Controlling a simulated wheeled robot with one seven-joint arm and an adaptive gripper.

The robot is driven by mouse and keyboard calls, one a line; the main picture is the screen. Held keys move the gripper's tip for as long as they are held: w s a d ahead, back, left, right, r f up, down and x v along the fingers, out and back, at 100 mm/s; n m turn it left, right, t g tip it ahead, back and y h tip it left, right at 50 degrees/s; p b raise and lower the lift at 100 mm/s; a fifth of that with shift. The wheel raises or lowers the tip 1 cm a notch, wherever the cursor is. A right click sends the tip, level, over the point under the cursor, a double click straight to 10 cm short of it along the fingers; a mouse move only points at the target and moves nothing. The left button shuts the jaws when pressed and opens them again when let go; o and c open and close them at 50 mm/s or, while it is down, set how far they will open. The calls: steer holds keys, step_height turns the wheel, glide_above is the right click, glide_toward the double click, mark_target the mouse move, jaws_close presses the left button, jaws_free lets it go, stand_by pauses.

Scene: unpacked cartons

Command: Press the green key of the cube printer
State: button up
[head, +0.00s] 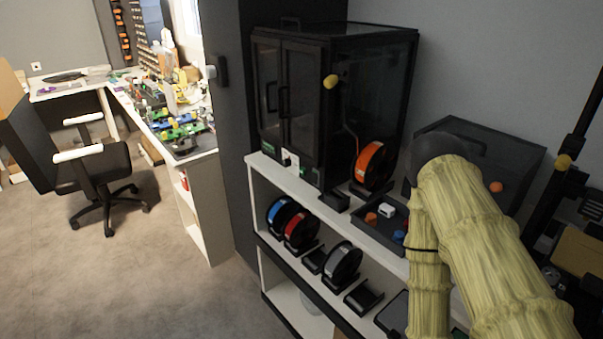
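A black box-shaped printer (343,60) with glass doors and sides stands on the white shelf unit, in the middle of the head view. I take it as the cube printer. A small white panel (290,158) sits low on its front corner. Small green marks show to the left of and below this panel; they are too small to tell which is the green key. My arm, in a yellowish cover, fills the lower right, to the right of the printer. My gripper is not in view.
An orange spool (370,165) stands right of the printer, near a dark tray (372,236) of small parts. A dark bin (510,150) is partly behind my arm. Blue, red and grey spools fill the shelf below. Open floor (150,280) lies left; an office chair (95,170) stands there.

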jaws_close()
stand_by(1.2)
